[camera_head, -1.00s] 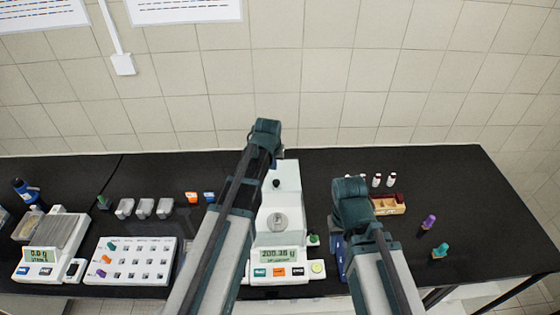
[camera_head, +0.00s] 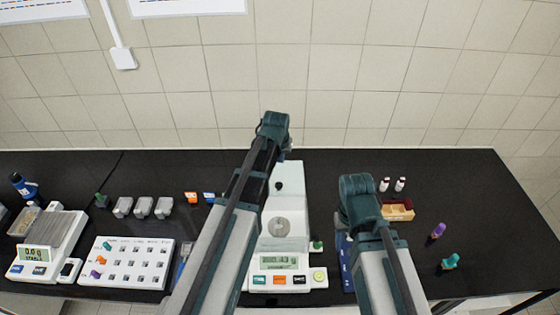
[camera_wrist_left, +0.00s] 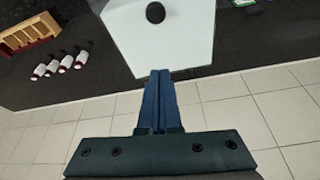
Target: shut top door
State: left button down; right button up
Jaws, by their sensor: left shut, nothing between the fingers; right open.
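The balance (camera_head: 279,262) stands at the middle of the bench, with a lit display and a round pan (camera_head: 278,227). Its pale top door (camera_head: 291,178) carries a black knob (camera_head: 278,187) towards the back. The left wrist view shows the door's pale panel (camera_wrist_left: 180,42) and the knob (camera_wrist_left: 155,12). My left gripper (camera_wrist_left: 161,76) is shut and empty, its blue fingertips at the panel's near edge in that view. I cannot tell whether they touch it. In the head view both grippers are hidden behind my arms.
A second scale (camera_head: 40,255) and a white sample board (camera_head: 125,264) stand at left. Several small containers (camera_head: 143,207) line the back. Purple (camera_head: 438,231) and teal (camera_head: 451,262) stoppers lie further right.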

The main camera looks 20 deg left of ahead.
pick_arm(q)
jog(key=b, duration=0.7)
send_over(280, 177)
jog(key=f, duration=0.7)
jog(key=shift+d+f, duration=0.25)
jog(key=shift+f, duration=0.15)
jog(key=s, duration=0.4)
jog(key=shift+s+d+r, duration=0.1)
jog(key=shift+d, duration=0.15)
pick_arm(e)
notch_tip(280, 177, down, 8)
jog(key=shift+r, duration=0.15)
jog(key=shift+s+d, duration=0.1)
